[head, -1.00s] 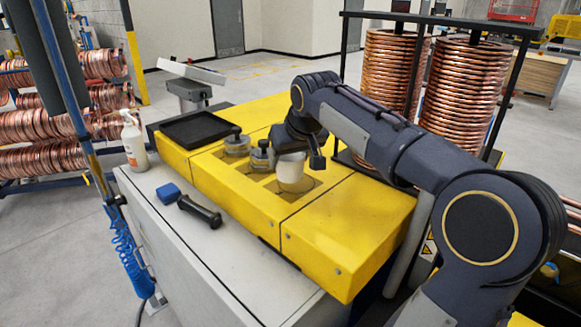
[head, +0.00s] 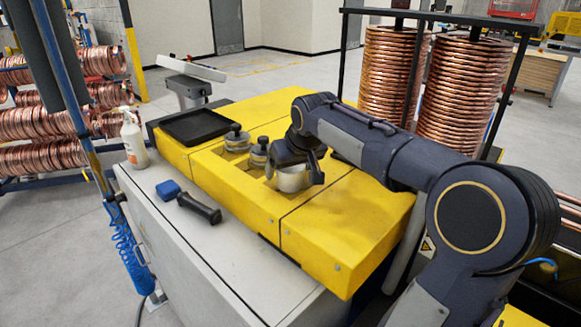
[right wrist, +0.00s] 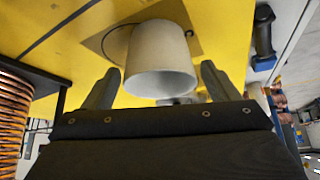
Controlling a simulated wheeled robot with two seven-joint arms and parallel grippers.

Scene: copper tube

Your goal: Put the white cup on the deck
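The white cup (head: 291,179) sits at a square recess in the yellow deck (head: 345,222), partly hidden under my right gripper (head: 295,174). In the right wrist view the cup (right wrist: 160,58) lies between the two fingers of my right gripper (right wrist: 160,82). The fingers are spread on either side of it, with a narrow gap showing at each side. I cannot tell from these views how deep the cup sits in the recess. My left gripper is not in view.
Two metal-topped fittings (head: 258,153) stand in the deck just left of the cup. A black tray (head: 196,127) lies at the deck's far left. The deck's near right is clear.

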